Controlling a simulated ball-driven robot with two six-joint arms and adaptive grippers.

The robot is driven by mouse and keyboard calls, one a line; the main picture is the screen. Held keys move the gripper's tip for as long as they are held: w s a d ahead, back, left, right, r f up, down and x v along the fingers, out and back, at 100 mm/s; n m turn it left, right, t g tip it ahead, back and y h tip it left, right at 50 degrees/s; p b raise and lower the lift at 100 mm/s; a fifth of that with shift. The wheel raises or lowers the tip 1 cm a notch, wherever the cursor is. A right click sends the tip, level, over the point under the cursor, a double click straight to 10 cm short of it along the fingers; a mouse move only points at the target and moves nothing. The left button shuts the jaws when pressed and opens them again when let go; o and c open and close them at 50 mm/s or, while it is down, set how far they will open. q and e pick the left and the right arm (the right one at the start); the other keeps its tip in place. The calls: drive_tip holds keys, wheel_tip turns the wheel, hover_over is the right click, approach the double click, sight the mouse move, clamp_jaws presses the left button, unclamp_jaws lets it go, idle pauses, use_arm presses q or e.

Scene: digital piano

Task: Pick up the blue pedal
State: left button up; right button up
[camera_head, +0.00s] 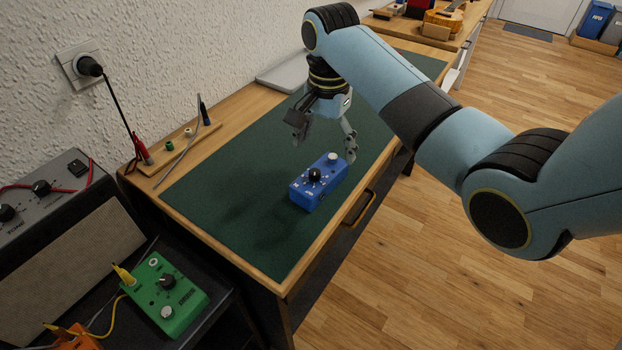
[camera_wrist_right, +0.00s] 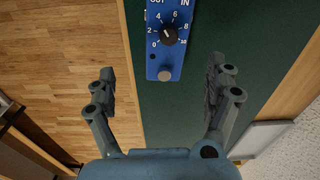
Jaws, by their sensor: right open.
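The blue pedal (camera_head: 320,182) lies on the green mat (camera_head: 235,185) near the bench's front edge in the head view. It has a black knob and a round silver footswitch. My right gripper (camera_head: 324,154) is open and empty, above and just behind the pedal. In the right wrist view the blue pedal (camera_wrist_right: 168,42) shows at the top, ahead of the open fingers (camera_wrist_right: 163,85) and between their lines; its far end is cut off. My left gripper is not in view.
A green pedal (camera_head: 166,293) with a yellow cable sits at lower left beside an amplifier (camera_head: 48,205). A wooden strip (camera_head: 172,150) holds small parts and cables by the wall. A grey flat case (camera_head: 283,75) lies at the mat's back end.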

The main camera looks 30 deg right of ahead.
sight(320, 175)
drive_tip(key=shift+w+r+m, duration=0.3)
drive_tip(key=shift+w+r, duration=0.05)
drive_tip(key=shift+w, duration=0.35)
drive_tip(key=shift+w+f, duration=0.1)
drive_tip(key=shift+w, duration=0.15)
drive_tip(key=shift+m, duration=0.3)
wheel_tip(320, 175, down, 5)
drive_tip(key=shift+r+b, duration=0.1)
drive_tip(key=shift+b, duration=0.3)
drive_tip(key=shift+s+a+f+b, duration=0.1)
drive_tip(key=shift+s+f+b, duration=0.1)
drive_tip(key=shift+f, duration=1.2)
drive_tip(key=shift+s+a+f+b, duration=0.1)
drive_tip(key=shift+s+f, duration=0.1)
drive_tip(key=shift+f, duration=1.2)
drive_tip(key=c, duration=1.5)
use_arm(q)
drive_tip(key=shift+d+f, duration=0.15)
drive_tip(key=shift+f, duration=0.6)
use_arm(e)
drive_tip(key=shift+r, duration=0.1)
drive_tip(key=shift+c, duration=0.7)
